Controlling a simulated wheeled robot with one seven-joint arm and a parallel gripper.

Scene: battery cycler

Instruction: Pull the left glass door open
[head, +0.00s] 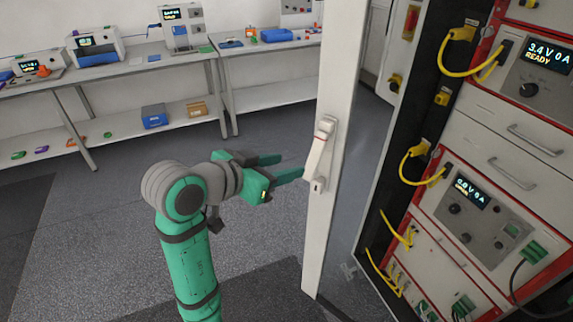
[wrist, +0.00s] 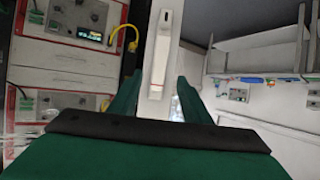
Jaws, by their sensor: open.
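The left glass door shows in the head view as a tall white frame (head: 342,90), seen at a steep angle. Contact with the handle cannot be made out.
The cabinet at right holds red-edged instrument units (head: 480,207) and yellow cables (head: 420,165). Benches (head: 150,58) with devices stand along the back wall. A blue box (head: 154,116) and a brown box (head: 196,111) sit on a lower shelf.

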